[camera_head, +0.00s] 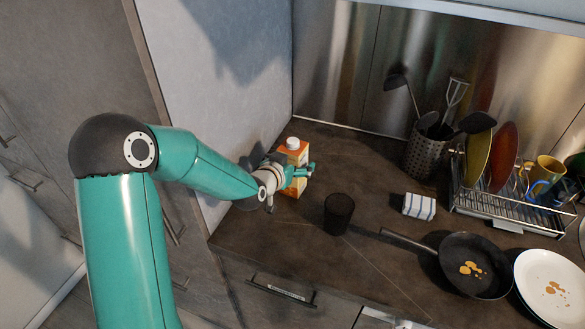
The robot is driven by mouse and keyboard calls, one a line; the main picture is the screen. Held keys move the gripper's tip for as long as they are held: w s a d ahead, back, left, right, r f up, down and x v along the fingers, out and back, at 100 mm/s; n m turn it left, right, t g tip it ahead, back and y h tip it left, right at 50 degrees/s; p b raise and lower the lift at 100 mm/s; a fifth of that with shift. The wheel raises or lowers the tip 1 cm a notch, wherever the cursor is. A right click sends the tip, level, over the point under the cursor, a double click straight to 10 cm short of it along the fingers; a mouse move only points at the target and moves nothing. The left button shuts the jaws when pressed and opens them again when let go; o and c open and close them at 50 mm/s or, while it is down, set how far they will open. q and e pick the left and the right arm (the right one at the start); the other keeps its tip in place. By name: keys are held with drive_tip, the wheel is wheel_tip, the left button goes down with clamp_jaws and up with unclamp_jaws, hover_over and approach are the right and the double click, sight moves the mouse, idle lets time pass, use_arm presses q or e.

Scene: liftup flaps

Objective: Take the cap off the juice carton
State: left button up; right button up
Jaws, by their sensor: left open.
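The juice carton (300,158) is orange and white and stands upright on the dark countertop near the back left corner. Its white cap (293,143) is on its top. My left gripper (306,171) is open in front of the carton, with its teal fingers at about the carton's mid height, below the cap. It hides part of the carton's front and lower side. I cannot tell whether the fingers touch the carton. My right gripper is not in view.
A dark cup (339,214) stands just in front of the carton. A striped cloth (419,206), a frying pan (474,266), a stained white plate (549,284), a utensil holder (428,152) and a dish rack (505,213) fill the right side. A wall closes the left.

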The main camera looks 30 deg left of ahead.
sight(293, 140)
use_arm(q)
drive_tip(key=shift+r, duration=0.1)
drive_tip(key=c, duration=1.6)
wheel_tip(293, 140, up, 10)
drive_tip(key=shift+r, duration=0.15)
wheel_tip(293, 140, up, 10)
drive_tip(key=p, duration=0.4)
drive_tip(key=shift+p, duration=0.35)
drive_tip(key=o, duration=0.9)
clamp_jaws()
